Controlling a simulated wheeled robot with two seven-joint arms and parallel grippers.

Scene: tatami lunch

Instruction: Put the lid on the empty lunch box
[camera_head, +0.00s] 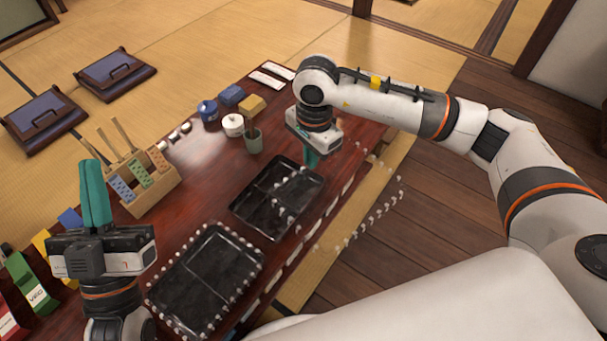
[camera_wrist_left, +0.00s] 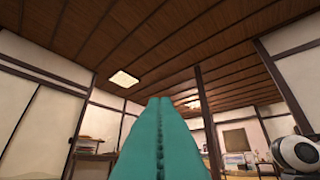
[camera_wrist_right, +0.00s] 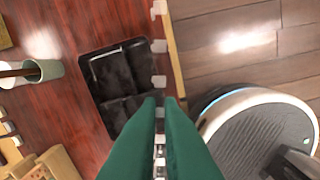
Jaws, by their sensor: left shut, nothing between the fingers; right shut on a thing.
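A black divided lunch box (camera_head: 262,205) stands on the dark red table and looks empty; it also shows in the right wrist view (camera_wrist_right: 118,78). My right gripper (camera_head: 309,160) is shut on what looks like a clear lid (camera_head: 372,219), visible mainly as an outline of white dots. The lid appears above the box's right side and reaches past the table edge, not lined up with the box. White pieces along its edge show in the right wrist view (camera_wrist_right: 159,81). My left gripper (camera_head: 92,165) is shut, empty, and points upward at the table's left side.
A second black box (camera_head: 208,278) with white dots around its rim stands nearer. A wooden rack (camera_head: 150,190), cup (camera_head: 252,141), white pot (camera_head: 232,124) and blue pot (camera_head: 207,110) stand farther left and back. The table's right edge borders tatami and wood floor.

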